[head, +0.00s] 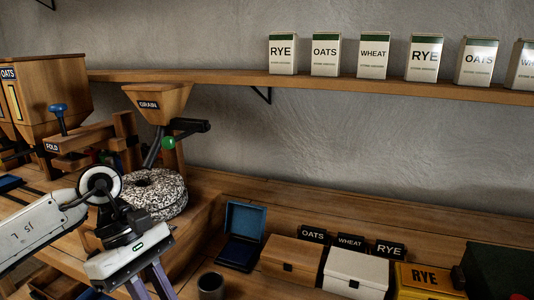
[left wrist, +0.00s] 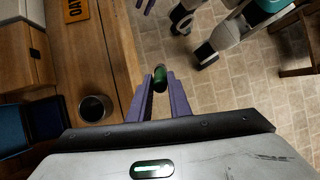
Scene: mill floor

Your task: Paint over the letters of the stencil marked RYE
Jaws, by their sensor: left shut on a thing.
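Purple fingertips, apparently my right gripper (left wrist: 147,6), show at the top edge.
An orange plate marked OA (left wrist: 75,10) lies on the bench. An open blue box (head: 243,222), a wooden box (head: 291,261) and a white box (head: 355,274) line the bench left of the stencil. A speckled millstone (head: 153,194) stands behind my left arm. Tiled floor lies beyond the bench edge.

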